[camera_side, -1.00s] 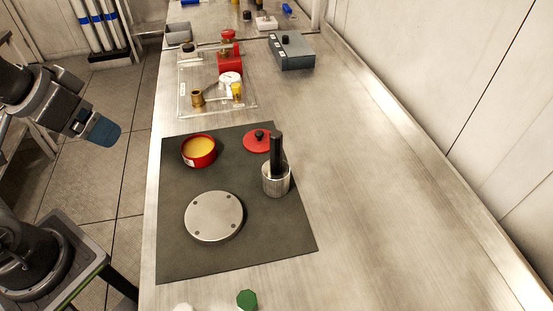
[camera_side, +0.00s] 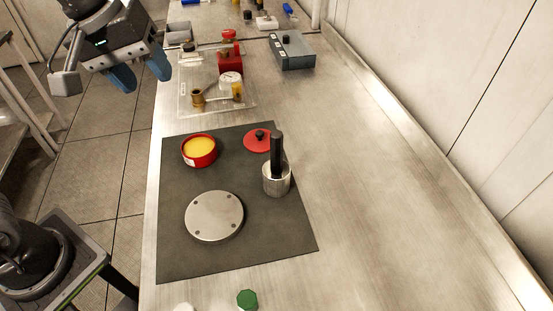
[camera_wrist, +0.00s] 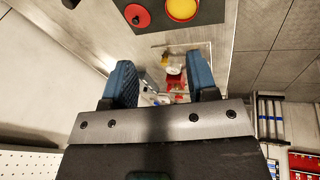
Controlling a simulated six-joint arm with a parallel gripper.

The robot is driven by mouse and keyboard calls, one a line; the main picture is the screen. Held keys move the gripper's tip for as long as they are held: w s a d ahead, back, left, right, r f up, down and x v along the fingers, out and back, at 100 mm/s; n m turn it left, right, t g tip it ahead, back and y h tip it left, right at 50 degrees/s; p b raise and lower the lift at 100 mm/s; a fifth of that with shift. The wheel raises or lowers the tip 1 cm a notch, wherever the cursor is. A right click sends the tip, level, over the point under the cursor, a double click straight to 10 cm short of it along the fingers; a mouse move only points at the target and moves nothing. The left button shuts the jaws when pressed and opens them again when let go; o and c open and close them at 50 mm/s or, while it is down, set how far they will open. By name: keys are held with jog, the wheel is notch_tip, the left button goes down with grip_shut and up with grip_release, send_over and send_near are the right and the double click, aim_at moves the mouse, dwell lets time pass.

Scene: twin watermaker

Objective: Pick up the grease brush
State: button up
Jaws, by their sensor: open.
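The grease brush shows in the side view as an upright black handle (camera_side: 276,148). It stands in a metal cup (camera_side: 277,182) on the right part of the dark mat; its lower end is hidden in the cup. My gripper (camera_side: 143,78) is open and empty, with blue fingers, off the left edge of the bench at the upper left, well apart from the brush. In the wrist view my gripper (camera_wrist: 160,64) also shows open, with nothing between the fingers in contact. A small dark shape at the top left there cannot be made out clearly.
On the dark mat (camera_side: 260,235) are a red tin of yellow grease (camera_side: 199,149), a red lid (camera_side: 256,142) and a round metal plate (camera_side: 214,216). A fitting assembly (camera_side: 217,88) and grey box (camera_side: 291,51) stand farther back. The bench right of the mat is clear.

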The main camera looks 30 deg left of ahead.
jog(key=w+d+n+g, duration=0.2)
jog(key=w+d+n, duration=0.4)
jog(key=w+d, duration=0.15)
jog(key=n+g, duration=0.2)
jog(key=n, duration=0.3)
send_near(276, 133)
jog(key=shift+h, duration=0.3)
jog(key=f, duration=0.4)
jog(key=d+f, duration=0.1)
jog(key=f, duration=0.1)
jog(key=shift+s+d+f, duration=0.1)
jog(key=shift+f, duration=1.5)
jog(key=shift+s+d+f, duration=0.1)
jog(key=shift+f, duration=1.45)
grip_shut()
